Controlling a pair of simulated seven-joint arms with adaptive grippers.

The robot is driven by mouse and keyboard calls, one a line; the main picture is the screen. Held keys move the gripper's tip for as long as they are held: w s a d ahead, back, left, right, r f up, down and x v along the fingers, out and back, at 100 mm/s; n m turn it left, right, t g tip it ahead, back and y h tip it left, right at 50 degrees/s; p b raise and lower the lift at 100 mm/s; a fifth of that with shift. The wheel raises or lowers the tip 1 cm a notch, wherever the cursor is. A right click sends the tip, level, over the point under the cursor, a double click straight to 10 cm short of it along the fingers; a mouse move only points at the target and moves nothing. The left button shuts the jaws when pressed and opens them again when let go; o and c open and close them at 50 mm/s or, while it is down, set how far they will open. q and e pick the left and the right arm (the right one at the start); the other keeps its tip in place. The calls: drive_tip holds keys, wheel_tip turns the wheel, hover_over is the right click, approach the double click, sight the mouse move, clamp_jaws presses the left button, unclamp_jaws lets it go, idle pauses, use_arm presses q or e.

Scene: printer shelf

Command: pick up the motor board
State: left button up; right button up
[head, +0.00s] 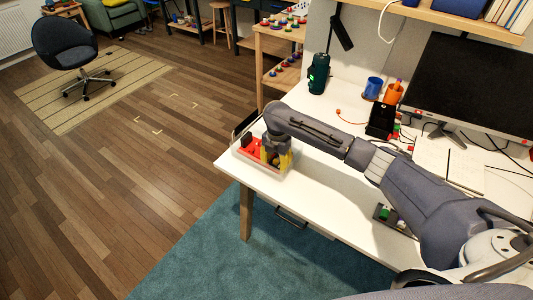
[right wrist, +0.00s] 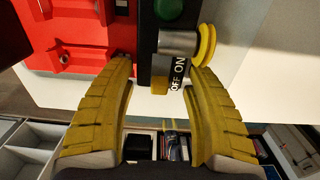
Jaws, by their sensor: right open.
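The motor board appears to be the red and black board (right wrist: 75,35) in the right wrist view. It carries a silver motor (right wrist: 178,43) with a yellow wheel, a green button and an "OFF ON" label. In the head view its red part (head: 251,146) shows in a clear, shallow tray (head: 287,176) at the table's near left corner. My right gripper (head: 276,160) points down over the tray. Its yellow fingers (right wrist: 163,72) are open, on either side of the board's dark labelled part; contact cannot be told. The arm hides part of the board. My left gripper is not in view.
The white table (head: 325,185) holds a dark green device (head: 319,74), a blue cup (head: 373,87), an orange cup (head: 393,92) and a monitor (head: 470,85) toward the back. A small dark board (head: 385,214) lies near the front edge. Grey compartments (right wrist: 35,145) show below in the wrist view.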

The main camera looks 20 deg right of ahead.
drive_tip(key=shift+c, duration=0.2)
drive_tip(key=c, duration=1)
drive_tip(key=shift+r, duration=0.15)
